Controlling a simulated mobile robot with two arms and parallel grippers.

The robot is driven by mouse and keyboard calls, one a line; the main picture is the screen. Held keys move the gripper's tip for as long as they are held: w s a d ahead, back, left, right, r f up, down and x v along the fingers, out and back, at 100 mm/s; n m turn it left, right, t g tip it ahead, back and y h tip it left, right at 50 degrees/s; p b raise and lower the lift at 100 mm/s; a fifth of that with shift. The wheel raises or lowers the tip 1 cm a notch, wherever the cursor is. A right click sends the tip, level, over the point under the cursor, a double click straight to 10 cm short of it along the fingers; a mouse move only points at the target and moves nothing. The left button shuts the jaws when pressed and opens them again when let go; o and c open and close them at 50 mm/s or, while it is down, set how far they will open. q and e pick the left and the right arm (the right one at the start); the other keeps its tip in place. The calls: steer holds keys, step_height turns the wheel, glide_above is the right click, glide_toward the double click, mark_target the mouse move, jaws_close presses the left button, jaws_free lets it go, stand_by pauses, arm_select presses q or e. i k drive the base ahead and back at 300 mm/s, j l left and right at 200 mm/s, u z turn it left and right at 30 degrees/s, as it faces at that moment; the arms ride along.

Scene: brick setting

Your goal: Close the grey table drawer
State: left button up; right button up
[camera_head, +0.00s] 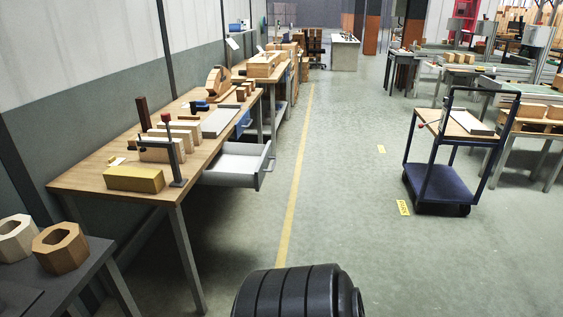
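The grey table drawer (236,166) is pulled out from the right side of the wooden workbench (100,181). Its tray looks empty, and its front with a handle (265,165) faces the aisle on the right. Neither of my grippers is in view. A dark rounded ribbed part, probably mine, shows at the bottom middle, well apart from the drawer.
The bench carries wooden blocks (134,179), a clamp (178,160) and tools. A dark table (95,262) with hexagonal wooden pieces stands at the lower left. A blue trolley (447,184) stands at the right. The floor between bench and trolley is clear.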

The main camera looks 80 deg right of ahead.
mark_target(238, 164)
steer(key=k+l+z, duration=0.1)
steer(key=z, duration=2.35)
